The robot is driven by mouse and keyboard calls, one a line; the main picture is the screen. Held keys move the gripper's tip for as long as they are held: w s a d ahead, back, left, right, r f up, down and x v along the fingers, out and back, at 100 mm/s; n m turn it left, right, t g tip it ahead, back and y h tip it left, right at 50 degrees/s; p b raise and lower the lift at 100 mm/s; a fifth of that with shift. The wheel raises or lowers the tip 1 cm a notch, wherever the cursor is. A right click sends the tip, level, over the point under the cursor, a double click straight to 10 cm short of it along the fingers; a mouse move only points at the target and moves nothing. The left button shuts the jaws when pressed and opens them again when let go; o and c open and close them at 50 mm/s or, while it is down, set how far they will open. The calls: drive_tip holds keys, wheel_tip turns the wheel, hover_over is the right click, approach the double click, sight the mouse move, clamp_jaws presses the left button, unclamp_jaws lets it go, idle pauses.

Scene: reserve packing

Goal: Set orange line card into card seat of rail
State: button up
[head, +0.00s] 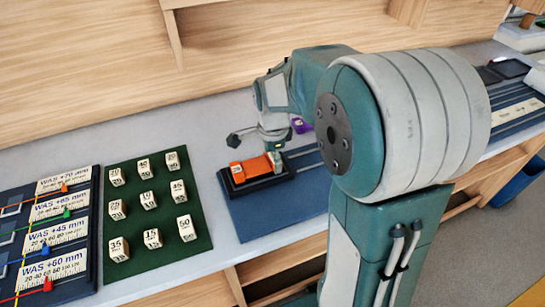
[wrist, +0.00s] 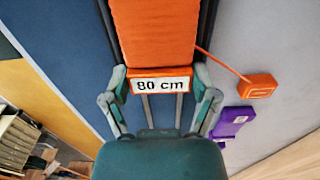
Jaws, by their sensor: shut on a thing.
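The orange line card (wrist: 155,35), with a white "80 cm" label (wrist: 161,85) on its near end, runs up the middle of the wrist view. My gripper (wrist: 160,82) is shut on it, one finger on each side of the labelled end. In the head view the orange card (head: 254,168) lies at or just above a black block (head: 262,182), probably the rail with the card seat. My gripper (head: 274,158) is at its right end. The seat is hidden under the card, so I cannot tell whether the card is fully down in it.
A thin orange line leads to a small orange tag (wrist: 257,86); a purple piece (wrist: 233,118) lies nearby. A blue mat (head: 265,222) lies under the block. A green board (head: 127,215) with several numbered blocks and a labelled rack (head: 92,255) stand left. Wooden panels rise behind.

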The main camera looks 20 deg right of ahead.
drive_tip(key=shift+f, duration=0.2)
drive_tip(key=o, duration=0.6)
drive_tip(key=shift+o, duration=0.2)
wheel_tip(320, 180, up, 12)
drive_tip(key=s+a+n+t, duration=0.2)
drive_tip(key=s+n, duration=0.6)
drive_tip(key=n, duration=0.1)
drive_tip(key=s+a+n+t, duration=0.2)
drive_tip(key=s+n+t, duration=0.1)
drive_tip(key=s+n, duration=0.6)
drive_tip(key=shift+s+a+t, duration=0.25)
drive_tip(key=shift+s+t, duration=0.05)
